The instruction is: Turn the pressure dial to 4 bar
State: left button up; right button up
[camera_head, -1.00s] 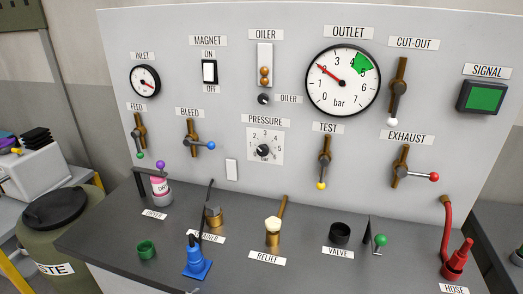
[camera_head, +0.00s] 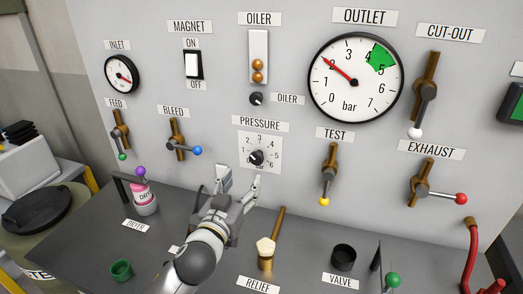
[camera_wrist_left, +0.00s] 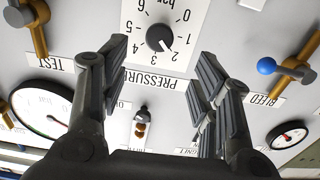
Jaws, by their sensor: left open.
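The pressure dial is a black round knob (camera_head: 256,157) on a white scale plate (camera_head: 273,140) marked 0 to 6 on the grey panel. In the left wrist view the knob (camera_wrist_left: 159,38) appears upside down, its white mark pointing near 2. My left gripper (camera_head: 238,184) is open and empty just below the dial in the head view. In the left wrist view its fingers (camera_wrist_left: 163,55) stand apart on either side of the knob, without visible contact. The outlet gauge (camera_head: 353,82) has its red needle near 2; its green band lies around 4 to 5. My right gripper is not in view.
The test valve lever (camera_head: 328,176) is right of the dial and the bleed lever (camera_head: 182,145) left. The oiler knob (camera_head: 256,98) is above. The relief valve (camera_head: 267,250) stands on the bench right of my arm. The dryer (camera_head: 144,197) stands left.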

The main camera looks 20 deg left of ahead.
aim_at(255, 159)
pick_arm(q)
jog(key=w, duration=0.2)
jog(key=w+p, duration=0.1)
jog(key=w, duration=0.1)
jog(key=w+p, duration=0.1)
jog(key=shift+w+d+r, duration=0.1)
jog(key=shift+w+r, duration=0.3)
jog(key=w+p, duration=0.1)
jog(key=w, duration=0.3)
jog(key=shift+w+f, duration=0.15)
jog(key=shift+w, duration=0.25)
jog(key=shift+f, duration=0.1)
jog(key=c, duration=1)
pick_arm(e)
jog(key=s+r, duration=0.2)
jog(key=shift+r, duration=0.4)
